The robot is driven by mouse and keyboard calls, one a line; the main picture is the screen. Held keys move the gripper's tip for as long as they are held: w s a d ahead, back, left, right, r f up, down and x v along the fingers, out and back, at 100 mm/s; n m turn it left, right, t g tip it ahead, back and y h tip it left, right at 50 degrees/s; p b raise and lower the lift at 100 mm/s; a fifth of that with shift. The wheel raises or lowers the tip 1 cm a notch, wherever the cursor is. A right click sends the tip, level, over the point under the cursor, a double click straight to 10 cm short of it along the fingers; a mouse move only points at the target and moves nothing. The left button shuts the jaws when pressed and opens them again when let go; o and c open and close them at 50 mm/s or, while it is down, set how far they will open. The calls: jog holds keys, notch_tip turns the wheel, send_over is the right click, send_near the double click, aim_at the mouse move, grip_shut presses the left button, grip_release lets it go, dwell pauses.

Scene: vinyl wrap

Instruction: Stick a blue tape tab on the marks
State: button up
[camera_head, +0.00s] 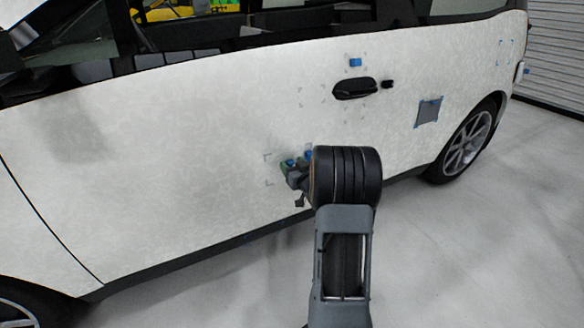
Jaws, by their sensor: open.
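The white car door panel (170,170) fills much of the view. Faint grey corner marks (268,157) show on it just left of my gripper, with another set around the door handle. My gripper (292,166) is at the lower door, close to the panel and partly hidden by my own wrist. It is open. Small blue bits (308,154) show at its end; I cannot tell whether they are tape on the panel or part of the gripper. A blue tape tab (355,62) sits on the panel above the handle.
The black door handle (354,89) sticks out above my wrist. A grey patch (428,113) with blue tape at its corners lies near the rear wheel (467,142). More blue marks (505,52) show at the car's rear. The floor (470,240) at right is clear.

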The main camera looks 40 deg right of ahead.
jog(key=shift+w, duration=0.25)
grip_shut()
dwell(0.8)
jog(key=shift+s, duration=0.75)
jog(key=s+a, duration=0.1)
jog(key=s, duration=0.5)
jog(key=shift+s, duration=0.35)
dwell(0.7)
dwell(0.3)
